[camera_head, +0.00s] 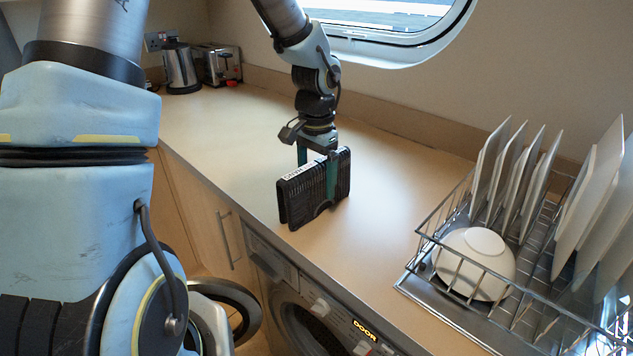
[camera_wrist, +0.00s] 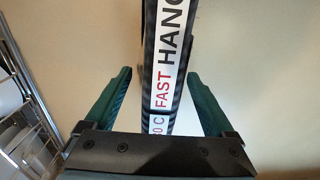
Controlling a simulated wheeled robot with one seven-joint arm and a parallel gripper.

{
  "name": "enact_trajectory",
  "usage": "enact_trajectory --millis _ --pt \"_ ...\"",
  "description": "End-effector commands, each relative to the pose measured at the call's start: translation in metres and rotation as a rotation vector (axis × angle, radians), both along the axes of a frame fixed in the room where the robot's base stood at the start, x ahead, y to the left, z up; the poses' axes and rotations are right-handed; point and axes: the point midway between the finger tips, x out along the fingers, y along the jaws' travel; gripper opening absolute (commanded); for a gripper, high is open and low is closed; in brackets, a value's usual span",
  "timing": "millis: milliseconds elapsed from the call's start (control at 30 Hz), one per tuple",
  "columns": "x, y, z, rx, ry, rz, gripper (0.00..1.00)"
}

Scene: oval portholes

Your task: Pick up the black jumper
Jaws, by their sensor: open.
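The black jumper (camera_head: 297,203) looks like a flat, ribbed black block with a white label strip along its top edge. It stands upright on the wooden counter, near the front edge. In the wrist view its narrow top edge (camera_wrist: 163,70) runs up between my fingers, with the words "FAST HANG" on the label. My gripper (camera_head: 318,182) is above it and pointing down, its teal fingers one on each side. In the wrist view, my gripper (camera_wrist: 159,76) is open with a gap visible between each finger and the jumper.
A metal dish rack (camera_head: 440,240) with upright plates and a white bowl (camera_head: 477,262) stands to the right. A kettle (camera_head: 181,68) and a toaster (camera_head: 220,64) stand at the far left. A washing machine (camera_head: 318,312) is below the counter. The counter behind the jumper is clear.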

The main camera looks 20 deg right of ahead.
Motion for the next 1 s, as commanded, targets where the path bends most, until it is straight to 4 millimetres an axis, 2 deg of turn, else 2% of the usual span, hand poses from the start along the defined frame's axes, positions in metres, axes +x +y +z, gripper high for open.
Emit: enact_trajectory --millis 267,1000 --pt "0.0001 0.0000 -0.0026 0.000 0.000 0.000 0.86" --pt "0.0000 -0.0001 -0.0021 0.000 0.000 0.000 0.03"
